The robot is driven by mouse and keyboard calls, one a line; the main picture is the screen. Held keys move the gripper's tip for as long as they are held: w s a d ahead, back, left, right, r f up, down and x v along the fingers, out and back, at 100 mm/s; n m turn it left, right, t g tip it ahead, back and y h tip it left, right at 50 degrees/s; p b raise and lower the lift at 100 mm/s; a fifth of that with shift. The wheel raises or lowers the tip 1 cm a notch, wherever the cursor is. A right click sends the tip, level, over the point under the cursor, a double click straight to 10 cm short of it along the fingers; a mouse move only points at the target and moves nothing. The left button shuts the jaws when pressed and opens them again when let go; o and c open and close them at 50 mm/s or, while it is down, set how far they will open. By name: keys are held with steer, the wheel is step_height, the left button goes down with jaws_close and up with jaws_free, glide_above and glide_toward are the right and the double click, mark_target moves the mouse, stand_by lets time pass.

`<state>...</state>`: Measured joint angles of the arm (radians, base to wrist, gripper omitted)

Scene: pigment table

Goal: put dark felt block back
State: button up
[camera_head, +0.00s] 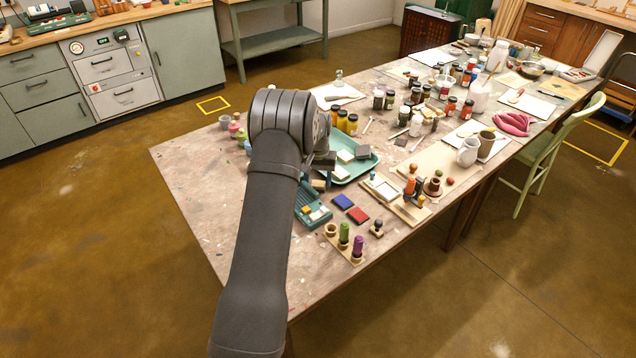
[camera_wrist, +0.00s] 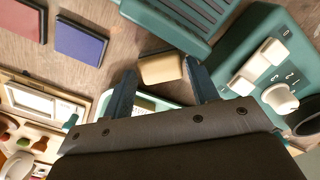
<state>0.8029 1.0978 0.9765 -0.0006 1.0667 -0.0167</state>
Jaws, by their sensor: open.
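A dark grey block (camera_head: 362,152) sits on the teal tray (camera_head: 352,172), near a white block (camera_head: 345,156); I take it for the dark felt block, but cannot be sure. In the head view my arm hides much of my gripper and the tray's left side. In the wrist view my gripper (camera_wrist: 162,92) has its two fingers apart, with nothing held between them. A tan block (camera_wrist: 162,68) lies just beyond the fingertips, on or by the table top. Part of the teal tray shows under the fingers.
Blue (camera_wrist: 80,43) and red (camera_wrist: 24,20) pads lie left of the tan block in the wrist view. A ribbed teal holder (camera_wrist: 185,15) and a teal box with white knobs (camera_wrist: 268,75) are close by. Jars (camera_head: 347,122) crowd behind the tray.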

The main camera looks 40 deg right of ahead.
mark_target(318, 183)
step_height(318, 183, up, 10)
steer(key=shift+r, duration=0.2)
stand_by(0.3)
steer(key=shift+f, duration=4.1)
